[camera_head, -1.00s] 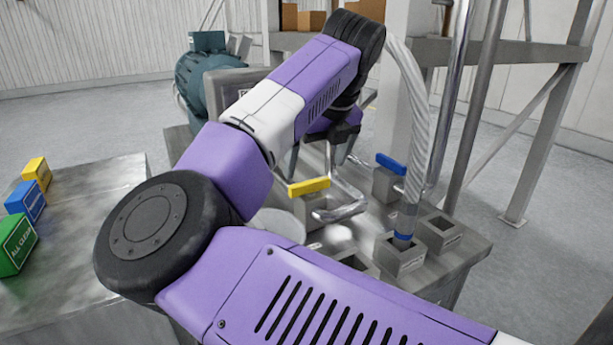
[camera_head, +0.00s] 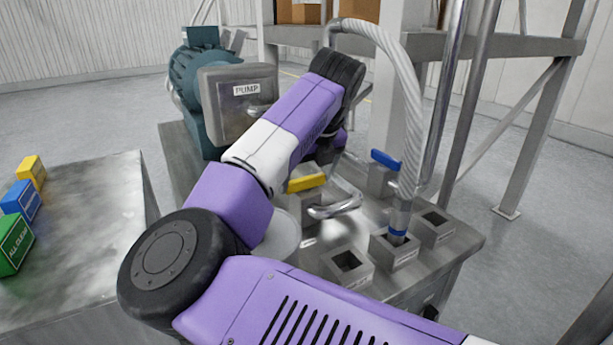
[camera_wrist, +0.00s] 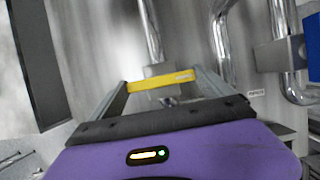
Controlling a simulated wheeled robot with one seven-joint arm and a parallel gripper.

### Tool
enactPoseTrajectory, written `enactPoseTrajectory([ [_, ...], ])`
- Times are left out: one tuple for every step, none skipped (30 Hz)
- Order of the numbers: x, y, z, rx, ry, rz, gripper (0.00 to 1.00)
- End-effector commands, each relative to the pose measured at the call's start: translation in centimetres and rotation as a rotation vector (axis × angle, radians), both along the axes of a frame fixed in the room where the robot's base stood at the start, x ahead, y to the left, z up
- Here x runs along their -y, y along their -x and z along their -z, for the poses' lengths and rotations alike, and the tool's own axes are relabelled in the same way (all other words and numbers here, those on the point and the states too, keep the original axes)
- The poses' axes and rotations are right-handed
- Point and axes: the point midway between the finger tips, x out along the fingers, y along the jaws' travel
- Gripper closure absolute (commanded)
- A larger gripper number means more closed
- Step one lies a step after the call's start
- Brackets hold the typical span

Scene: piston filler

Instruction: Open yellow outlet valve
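The yellow valve handle (camera_head: 307,183) is a flat bar on a grey metal block on the machine table, partly behind my arm in the head view. In the wrist view the yellow handle (camera_wrist: 160,80) lies crosswise ahead, between the tips of my gripper (camera_wrist: 161,82). My gripper's fingers are spread wide, one near each end of the bar. I cannot tell whether either finger touches it. In the head view the fingers are mostly hidden behind my arm.
A blue valve handle (camera_head: 385,159) stands right of the yellow one, and it also shows in the wrist view (camera_wrist: 313,45). A bent metal pipe (camera_head: 338,208) and a ribbed hose (camera_head: 412,110) are close by. The pump box (camera_head: 238,105) stands behind left.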

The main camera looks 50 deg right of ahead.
Motion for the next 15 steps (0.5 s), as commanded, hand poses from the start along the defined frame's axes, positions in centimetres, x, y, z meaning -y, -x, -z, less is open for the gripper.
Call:
enactPoseTrajectory([
  [-0.01,0.00,-0.02,0.000,0.000,0.000,0.50],
  [-0.01,0.00,-0.02,0.000,0.000,0.000,0.50],
  [-0.02,0.00,-0.01,0.000,-0.001,0.002,0.50],
  [-0.03,0.00,0.00,0.000,0.000,0.003,0.50],
  [-0.03,0.00,0.01,0.000,0.000,0.006,0.50],
  [-0.04,0.00,0.04,0.000,0.000,0.011,0.50],
  [-0.05,-0.01,0.07,0.000,0.000,0.016,0.50],
  [-0.07,-0.01,0.09,0.000,0.000,0.023,0.50],
  [-0.08,-0.03,0.13,0.001,0.000,0.035,0.50],
  [-0.11,-0.06,0.15,0.001,0.000,0.045,0.50],
  [-0.13,-0.06,0.18,0.001,0.000,0.056,0.50],
  [-0.16,-0.06,0.20,0.001,-0.001,0.076,0.50],
  [-0.16,-0.08,0.21,0.002,-0.001,0.092,0.50],
  [-0.16,-0.08,0.24,0.002,0.000,0.111,0.50],
  [-0.17,-0.07,0.29,0.002,0.000,0.137,0.50],
])
